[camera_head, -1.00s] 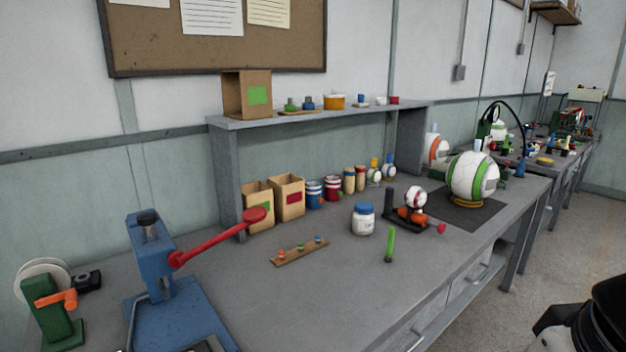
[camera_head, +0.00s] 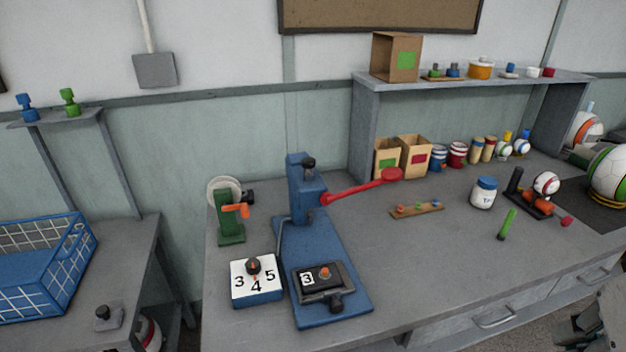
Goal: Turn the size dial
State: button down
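The size dial is a black knob (camera_head: 254,266) with an orange mark, on a white-topped blue box (camera_head: 256,283) marked 3, 4 and 5. The orange mark seems to point down toward the 4. The box stands on the bench just left of the blue press (camera_head: 309,200). The press has a red lever (camera_head: 362,186) and a dark plate (camera_head: 321,282) showing a 3 on its base. A grey and black part at the lower right edge looks like my arm. My gripper's fingers cannot be made out.
A green stand with an orange handle (camera_head: 230,217) is behind the dial box. A blue wire basket (camera_head: 40,265) sits on a separate table at left, across a gap. The bench front between is clear.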

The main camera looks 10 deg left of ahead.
aim_at(253, 266)
jog(key=u, duration=1.1)
